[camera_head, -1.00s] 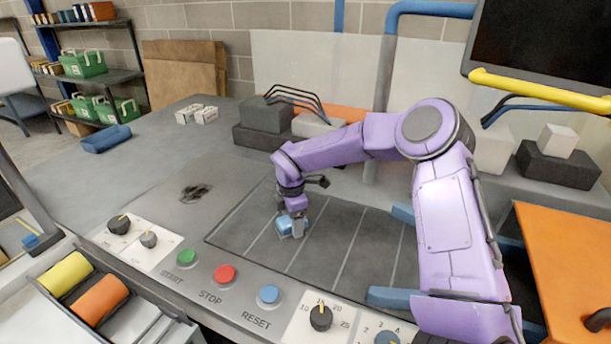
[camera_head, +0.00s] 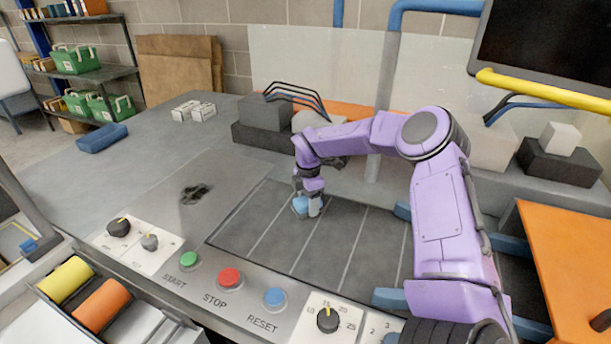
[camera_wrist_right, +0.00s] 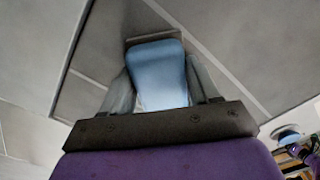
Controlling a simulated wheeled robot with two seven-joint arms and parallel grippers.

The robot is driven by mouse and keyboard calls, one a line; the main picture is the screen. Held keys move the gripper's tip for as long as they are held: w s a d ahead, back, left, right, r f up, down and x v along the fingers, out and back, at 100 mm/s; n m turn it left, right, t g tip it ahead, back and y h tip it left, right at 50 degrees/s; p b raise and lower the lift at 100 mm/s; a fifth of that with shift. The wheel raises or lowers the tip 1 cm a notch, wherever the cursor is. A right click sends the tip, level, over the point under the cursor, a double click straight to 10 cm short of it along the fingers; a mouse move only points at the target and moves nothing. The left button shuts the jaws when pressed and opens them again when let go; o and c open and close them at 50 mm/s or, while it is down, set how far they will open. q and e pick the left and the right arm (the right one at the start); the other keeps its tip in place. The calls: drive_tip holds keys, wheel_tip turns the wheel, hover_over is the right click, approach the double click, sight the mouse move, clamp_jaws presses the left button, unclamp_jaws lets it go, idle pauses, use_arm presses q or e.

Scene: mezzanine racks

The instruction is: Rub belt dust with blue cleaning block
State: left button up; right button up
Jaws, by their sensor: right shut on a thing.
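My right gripper (camera_head: 308,207) is shut on the blue cleaning block (camera_head: 300,205) and holds it low over the dark belt (camera_head: 340,238), near its far left part. In the right wrist view the block (camera_wrist_right: 158,72) sits between the two fingers (camera_wrist_right: 157,90). I cannot tell whether its underside touches the belt. A dark dust patch (camera_head: 195,194) lies on the grey surface left of the lined belt area, apart from the block. My left gripper is not in view.
Green START (camera_head: 189,259), red STOP (camera_head: 229,279) and blue RESET (camera_head: 274,298) buttons line the front panel. Grey blocks (camera_head: 262,113) with cables stand behind. A blue object (camera_head: 102,138) lies at the back left. An orange panel (camera_head: 565,250) is at right.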

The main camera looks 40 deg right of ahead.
drive_tip(key=shift+w+d, duration=0.15)
drive_tip(key=shift+d, duration=0.3)
drive_tip(key=r+p, duration=0.1)
drive_tip(key=r, duration=0.2)
drive_tip(key=r+p, duration=0.1)
drive_tip(key=r, duration=0.2)
drive_tip(key=shift+a+p, duration=0.2)
drive_tip(key=shift+p, duration=0.2)
drive_tip(key=shift+r+p, duration=0.6)
drive_tip(key=shift+r, duration=0.6)
